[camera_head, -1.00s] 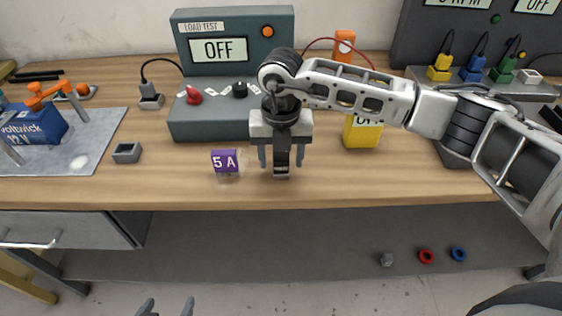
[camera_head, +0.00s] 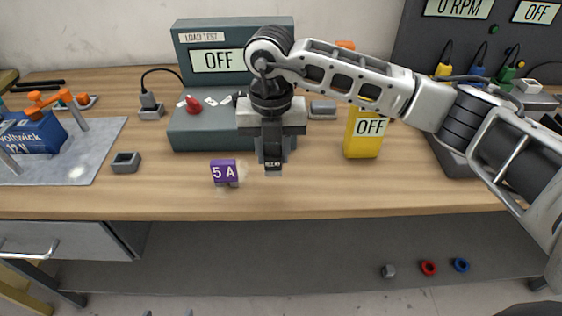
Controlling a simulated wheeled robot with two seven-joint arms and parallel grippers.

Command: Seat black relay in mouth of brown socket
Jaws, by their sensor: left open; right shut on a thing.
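My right gripper (camera_head: 272,158) points down over the front middle of the bench. It is shut on the black relay (camera_head: 273,163), which shows as a dark block with small pale lettering between the fingers. Whether the relay's lower end touches the bench cannot be told. My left gripper (camera_head: 168,313) barely shows at the bottom edge, its two fingertips apart and empty. I cannot make out a brown socket. A small grey open-topped socket (camera_head: 126,162) sits at the left, by the grey mat.
A purple 5 A block (camera_head: 224,172) stands just left of the relay. The load test box (camera_head: 203,134) is behind, and a yellow meter (camera_head: 364,134) stands to the right. A blue battery (camera_head: 30,137) is on the mat (camera_head: 85,160). The right front bench (camera_head: 420,190) is clear.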

